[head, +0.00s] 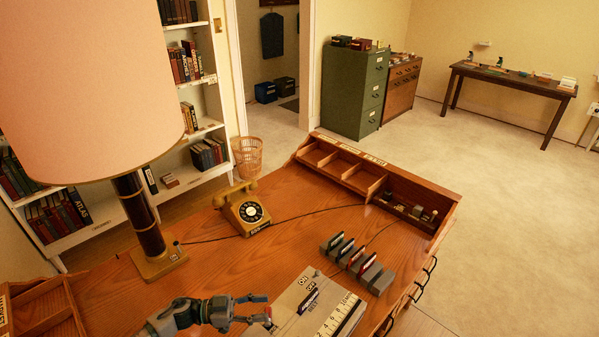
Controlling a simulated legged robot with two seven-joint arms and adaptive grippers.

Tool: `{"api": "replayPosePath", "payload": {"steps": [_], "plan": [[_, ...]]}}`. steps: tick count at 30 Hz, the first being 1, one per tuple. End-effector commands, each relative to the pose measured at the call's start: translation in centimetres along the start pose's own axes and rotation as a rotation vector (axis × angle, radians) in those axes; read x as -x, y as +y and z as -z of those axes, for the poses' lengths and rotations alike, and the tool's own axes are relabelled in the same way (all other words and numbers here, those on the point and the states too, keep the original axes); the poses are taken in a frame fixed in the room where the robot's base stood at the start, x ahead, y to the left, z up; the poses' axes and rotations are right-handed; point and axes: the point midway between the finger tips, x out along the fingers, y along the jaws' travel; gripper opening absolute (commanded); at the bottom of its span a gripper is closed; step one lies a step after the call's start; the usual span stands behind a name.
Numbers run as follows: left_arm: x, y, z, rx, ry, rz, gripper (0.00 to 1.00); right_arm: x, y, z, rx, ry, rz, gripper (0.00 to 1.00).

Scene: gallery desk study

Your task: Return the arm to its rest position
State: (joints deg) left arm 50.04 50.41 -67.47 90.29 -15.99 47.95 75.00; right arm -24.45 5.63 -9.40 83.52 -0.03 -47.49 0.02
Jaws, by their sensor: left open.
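My left arm comes in low at the bottom left of the head view. Its gripper (262,309) is open, with its fingers pointing right, beside the left edge of a grey panel (291,297) on the wooden desk. The panel carries small labels and a pale numbered scale (338,314). I see nothing held between the fingers. I cannot tell whether a fingertip touches the panel. My right gripper is not in view.
A large lamp (150,225) stands on the desk at left, near a yellow rotary telephone (247,211). A grey slotted rack (357,264) stands right of the panel. A compartment organiser (345,166) lines the back edge. Bare desk lies between the lamp and panel.

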Motion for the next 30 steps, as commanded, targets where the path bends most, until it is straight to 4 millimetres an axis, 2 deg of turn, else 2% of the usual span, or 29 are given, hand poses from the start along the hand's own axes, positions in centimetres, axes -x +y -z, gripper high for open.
{"api": "replayPosePath", "payload": {"steps": [6,16,20,25,27,30], "plan": [[0.0,0.0,0.7,0.0,0.0,0.0,0.45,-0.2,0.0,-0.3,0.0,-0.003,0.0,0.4],[0.0,0.0,0.2,0.001,0.0,0.0,0.45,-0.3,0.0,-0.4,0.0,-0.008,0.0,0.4],[-0.1,0.0,-1.4,0.005,0.0,0.0,0.45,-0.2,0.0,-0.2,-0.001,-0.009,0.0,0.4],[-0.1,0.0,-5.0,0.007,0.0,0.001,0.45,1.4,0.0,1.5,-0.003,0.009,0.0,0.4],[0.5,0.0,-6.5,0.006,0.0,0.001,0.45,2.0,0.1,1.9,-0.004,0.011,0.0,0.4],[2.9,-0.1,-6.3,0.002,-0.002,0.005,0.45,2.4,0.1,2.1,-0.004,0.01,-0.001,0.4]]}}
